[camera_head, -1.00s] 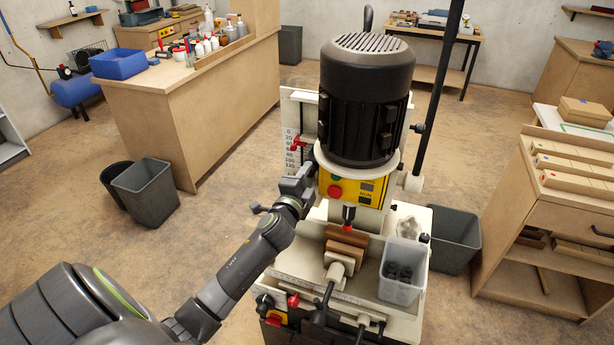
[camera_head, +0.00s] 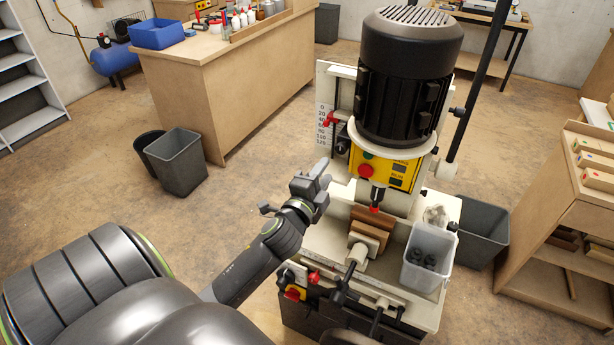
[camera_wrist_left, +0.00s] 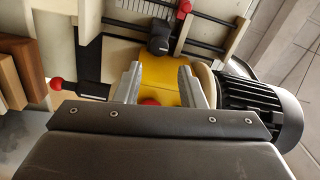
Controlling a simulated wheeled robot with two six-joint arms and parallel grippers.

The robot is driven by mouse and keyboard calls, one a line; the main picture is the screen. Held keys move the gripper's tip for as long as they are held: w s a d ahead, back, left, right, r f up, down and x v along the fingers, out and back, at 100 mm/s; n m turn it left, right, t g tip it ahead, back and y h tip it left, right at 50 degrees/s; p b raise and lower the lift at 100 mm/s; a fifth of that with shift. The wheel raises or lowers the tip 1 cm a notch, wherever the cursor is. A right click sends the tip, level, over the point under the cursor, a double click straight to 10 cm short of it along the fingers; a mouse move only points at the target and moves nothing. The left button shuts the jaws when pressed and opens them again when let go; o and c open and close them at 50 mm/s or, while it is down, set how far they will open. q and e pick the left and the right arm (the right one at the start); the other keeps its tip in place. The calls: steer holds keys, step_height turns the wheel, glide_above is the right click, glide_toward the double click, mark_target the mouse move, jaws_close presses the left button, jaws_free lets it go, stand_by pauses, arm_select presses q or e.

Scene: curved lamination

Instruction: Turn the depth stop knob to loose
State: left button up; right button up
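The mortising machine (camera_head: 405,85) has a yellow control panel and, at its left, a depth scale (camera_head: 322,125) with a red lever or pointer (camera_head: 330,119). A black knob (camera_head: 343,141) sits just beside the scale; it looks like the depth stop knob. In the left wrist view the black knob (camera_wrist_left: 158,38) shows on a rod, ahead of my fingers. My left gripper (camera_head: 318,174) is in front of and below the knob, apart from it. In the wrist view its two fingers (camera_wrist_left: 158,86) are spread, with nothing between them. The knob's setting cannot be read. My right gripper is out of view.
A clear bin (camera_head: 430,258) with black parts stands on the machine's right side. A wooden block (camera_head: 370,232) is at the vise. Grey bins stand on the floor left (camera_head: 178,162) and right (camera_head: 482,235). Open floor lies left of the machine.

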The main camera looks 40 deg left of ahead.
arm_select(q)
steer(key=b+v, duration=0.1)
steer(key=v, duration=0.7)
steer(key=shift+s, duration=0.25)
steer(key=shift+f, duration=0.1)
steer(key=s+a+f+n+g, duration=0.1)
steer(key=s+f+n+g, duration=0.15)
steer(key=f, duration=0.85)
steer(key=s+f+n+g+h, duration=0.1)
steer(key=f+n+g, duration=0.15)
steer(key=f, duration=0.95)
steer(key=s+a+f+n+g, duration=0.1)
steer(key=s+f+g, duration=0.15)
steer(key=f, duration=0.85)
steer(key=s+d+f+n+g+h, duration=0.1)
steer(key=s+f+n+g, duration=0.3)
steer(key=s+f, duration=0.7)
steer(key=s+d+f+n+g+h, duration=0.1)
steer(key=s+d+f+n+g, duration=0.2)
steer(key=s+f, duration=0.8)
steer(key=s+d+g, duration=0.1)
steer(key=s+g, duration=0.1)
steer(key=s, duration=0.5)
steer(key=shift+s+d+f+n, duration=0.2)
steer(key=shift+s+f+n, duration=0.05)
steer(key=shift+s+n, duration=0.15)
steer(key=shift+w, duration=0.1)
